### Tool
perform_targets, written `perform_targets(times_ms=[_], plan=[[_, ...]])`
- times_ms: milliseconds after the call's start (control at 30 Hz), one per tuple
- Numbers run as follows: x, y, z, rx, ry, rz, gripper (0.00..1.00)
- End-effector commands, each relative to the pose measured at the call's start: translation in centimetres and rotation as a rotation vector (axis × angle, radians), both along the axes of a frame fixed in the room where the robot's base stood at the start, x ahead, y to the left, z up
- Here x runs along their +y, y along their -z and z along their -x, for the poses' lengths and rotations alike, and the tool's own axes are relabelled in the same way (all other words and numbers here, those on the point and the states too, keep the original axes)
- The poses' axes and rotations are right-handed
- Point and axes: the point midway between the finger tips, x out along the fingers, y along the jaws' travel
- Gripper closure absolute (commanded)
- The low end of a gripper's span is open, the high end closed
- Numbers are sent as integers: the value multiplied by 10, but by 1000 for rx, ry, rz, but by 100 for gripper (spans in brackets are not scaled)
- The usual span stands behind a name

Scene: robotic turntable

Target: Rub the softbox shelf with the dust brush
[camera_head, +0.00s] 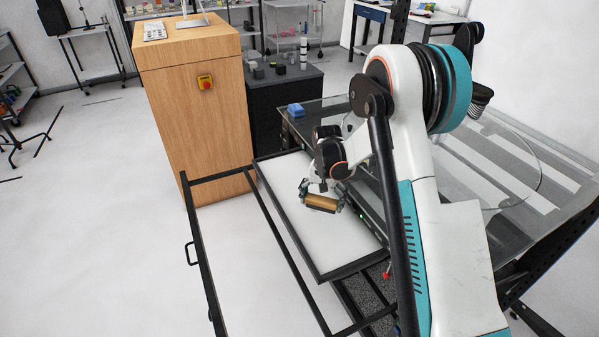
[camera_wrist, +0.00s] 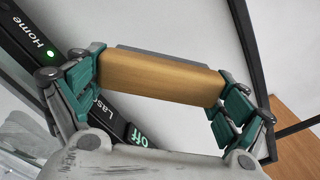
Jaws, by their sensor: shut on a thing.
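The dust brush (camera_wrist: 165,77) has a tan wooden body and is gripped end to end between the teal pads of my gripper (camera_wrist: 160,90). In the head view, my gripper (camera_head: 321,197) and the brush (camera_head: 320,203) are over the white softbox shelf (camera_head: 295,222), which has a dark frame. The brush lies crosswise above or on the white surface; I cannot tell if it touches. A grey edge shows along the brush's far side in the wrist view. The shelf surface also shows in the wrist view (camera_wrist: 190,28).
A dark panel with green lights and labels (camera_wrist: 70,80) runs close beside my gripper. A wooden cabinet with a red button (camera_head: 205,82) stands behind the shelf. A glass-topped table (camera_head: 500,165) is at right, with a blue item (camera_head: 296,110) near its corner.

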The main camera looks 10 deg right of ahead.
Motion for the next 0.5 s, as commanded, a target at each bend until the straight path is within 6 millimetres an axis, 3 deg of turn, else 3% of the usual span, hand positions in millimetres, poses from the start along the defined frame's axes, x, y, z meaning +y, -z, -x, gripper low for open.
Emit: perform_targets(times_ms=[300,500], plan=[[-4,-30,0,0,-2,0,38],[-5,-34,-1,0,-3,0,38]])
